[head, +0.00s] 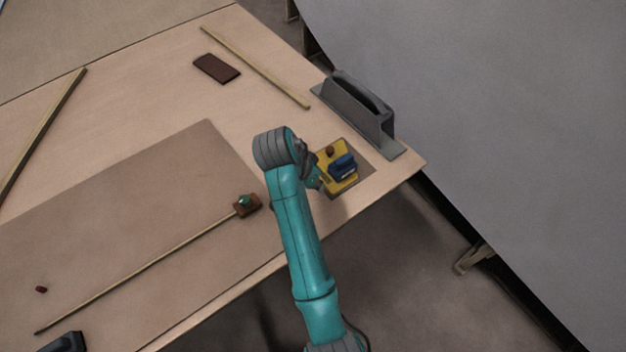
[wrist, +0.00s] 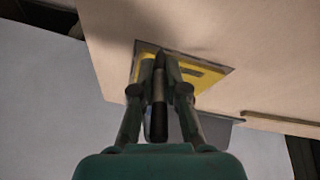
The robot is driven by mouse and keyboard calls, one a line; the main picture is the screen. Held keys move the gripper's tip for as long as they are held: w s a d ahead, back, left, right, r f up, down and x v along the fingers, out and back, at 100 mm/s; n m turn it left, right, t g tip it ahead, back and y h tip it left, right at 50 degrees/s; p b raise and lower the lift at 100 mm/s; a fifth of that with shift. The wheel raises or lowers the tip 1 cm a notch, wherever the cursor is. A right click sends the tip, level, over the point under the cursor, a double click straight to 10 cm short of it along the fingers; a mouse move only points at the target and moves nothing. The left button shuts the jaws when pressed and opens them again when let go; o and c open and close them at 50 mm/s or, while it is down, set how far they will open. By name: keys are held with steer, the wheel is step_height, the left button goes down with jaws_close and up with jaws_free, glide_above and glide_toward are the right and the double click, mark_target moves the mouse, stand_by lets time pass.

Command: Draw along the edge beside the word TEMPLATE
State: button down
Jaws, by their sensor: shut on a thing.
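My gripper (wrist: 160,92) is shut on a dark, slim, pen-like tool (wrist: 159,110) in the wrist view. A yellow plate (wrist: 206,76) with a dark slot or mark lies just beyond the fingertips. I cannot read the word TEMPLATE, nor tell whether the tool touches the surface.
A grey handled tool (head: 355,118) stands behind the plate. A dark brown block (head: 217,68) and a wooden strip (head: 255,67) lie farther back. A thin rod (head: 140,273) with a brown block (head: 247,206) at its end lies on the brown panel (head: 150,190). The table edge is close.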

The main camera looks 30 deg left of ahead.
steer(key=shift+s+d, duration=0.15)
steer(key=shift+d, duration=0.25)
steer(key=shift+s+d, duration=0.1)
steer(key=shift+d, duration=0.1)
